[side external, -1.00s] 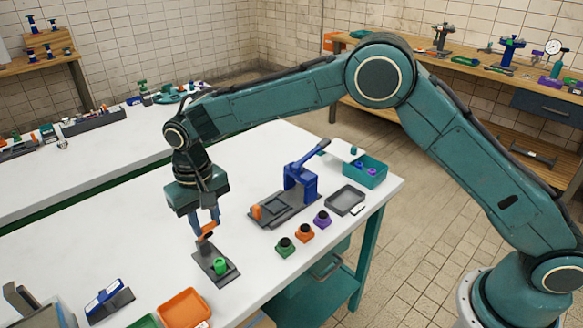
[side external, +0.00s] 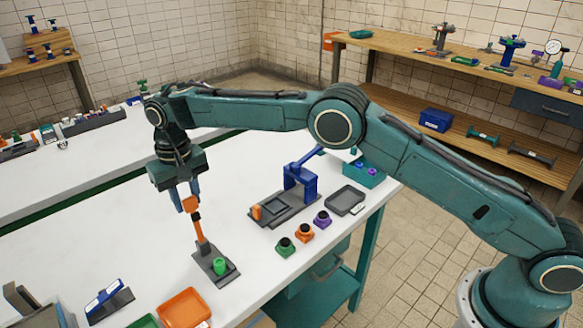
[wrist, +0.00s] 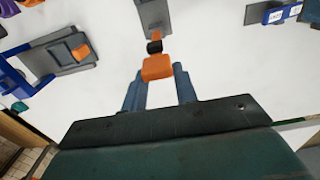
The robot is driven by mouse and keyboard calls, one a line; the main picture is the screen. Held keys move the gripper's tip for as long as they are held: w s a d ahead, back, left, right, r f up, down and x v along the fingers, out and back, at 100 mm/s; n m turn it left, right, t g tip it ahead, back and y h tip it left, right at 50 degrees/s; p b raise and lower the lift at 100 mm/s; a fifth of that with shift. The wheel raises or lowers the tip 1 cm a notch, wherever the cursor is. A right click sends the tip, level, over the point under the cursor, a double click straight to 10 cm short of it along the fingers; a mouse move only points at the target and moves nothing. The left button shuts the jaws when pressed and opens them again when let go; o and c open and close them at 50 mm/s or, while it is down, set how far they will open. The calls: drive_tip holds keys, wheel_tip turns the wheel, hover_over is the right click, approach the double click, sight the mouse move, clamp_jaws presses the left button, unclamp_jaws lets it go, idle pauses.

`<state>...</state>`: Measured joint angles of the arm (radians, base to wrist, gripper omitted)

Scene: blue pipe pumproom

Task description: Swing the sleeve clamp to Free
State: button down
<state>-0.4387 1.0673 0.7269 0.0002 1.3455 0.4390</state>
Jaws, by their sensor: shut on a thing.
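The sleeve clamp is a dark grey base plate (side external: 217,275) on the white table, with a green cylinder (side external: 219,266) on its near part. Its orange lever (side external: 201,230) rises from the base, nearly upright with a slight lean to the left, with a black band below its orange grip. My gripper (side external: 190,203) is shut on the grip at the lever's top. In the wrist view the orange grip (wrist: 157,68) sits at the blue fingertips, and the grey base (wrist: 156,15) shows beyond it. No Free marking is readable.
A blue toggle press (side external: 300,183) stands to the right on a grey plate. Green, orange and purple knobs (side external: 304,232) stand in front of it. An orange tray (side external: 185,308) and a blue-and-grey block (side external: 109,300) lie near the front edge. Clear table lies left of the clamp.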

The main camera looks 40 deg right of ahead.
drive_tip(key=shift+w+f, duration=0.35)
drive_tip(key=shift+w, duration=0.35)
drive_tip(key=shift+d, duration=0.15)
drive_tip(key=c, duration=1.1)
unclamp_jaws()
drive_tip(key=shift+w+f, duration=0.1)
drive_tip(key=shift+r, duration=0.2)
drive_tip(key=shift+s, duration=0.3)
